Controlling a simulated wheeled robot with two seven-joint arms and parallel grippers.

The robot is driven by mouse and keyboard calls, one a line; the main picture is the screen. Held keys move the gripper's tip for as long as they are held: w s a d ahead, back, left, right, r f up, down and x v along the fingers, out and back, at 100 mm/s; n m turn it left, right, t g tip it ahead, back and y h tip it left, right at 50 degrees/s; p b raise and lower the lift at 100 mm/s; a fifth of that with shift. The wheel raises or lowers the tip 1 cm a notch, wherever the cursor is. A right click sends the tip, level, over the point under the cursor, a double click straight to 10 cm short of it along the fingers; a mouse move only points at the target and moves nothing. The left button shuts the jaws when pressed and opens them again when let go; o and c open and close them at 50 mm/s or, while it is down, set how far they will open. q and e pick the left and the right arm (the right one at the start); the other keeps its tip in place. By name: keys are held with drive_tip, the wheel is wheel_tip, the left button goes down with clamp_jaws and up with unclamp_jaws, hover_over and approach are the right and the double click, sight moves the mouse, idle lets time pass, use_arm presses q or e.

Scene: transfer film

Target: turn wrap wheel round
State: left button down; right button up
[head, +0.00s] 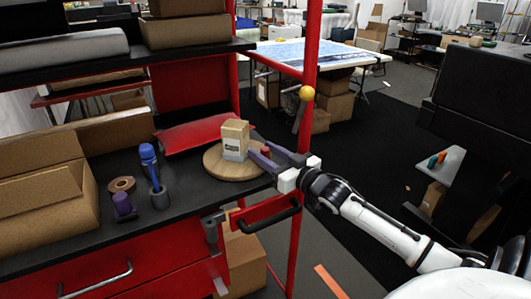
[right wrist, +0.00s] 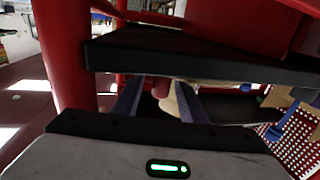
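The wrap wheel is a round wooden disc (head: 216,172) lying flat on the black bench top, with a small cardboard box (head: 235,140) standing on it. A short red peg (head: 266,152) shows at the disc's right side. My right gripper (head: 260,157) reaches in from the right at the disc's right edge. In the right wrist view its two fingers (right wrist: 158,100) stand apart, with the red peg (right wrist: 160,87) and the pale disc edge (right wrist: 172,101) showing between them. I cannot tell whether a finger touches the peg. My left gripper is out of view.
A red upright post (head: 304,120) stands close behind my right gripper. A large cardboard box (head: 40,190) is at far left, and a shelf overhangs the back.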

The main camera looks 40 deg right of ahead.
drive_tip(key=s, duration=1)
drive_tip(key=shift+s+a, duration=0.15)
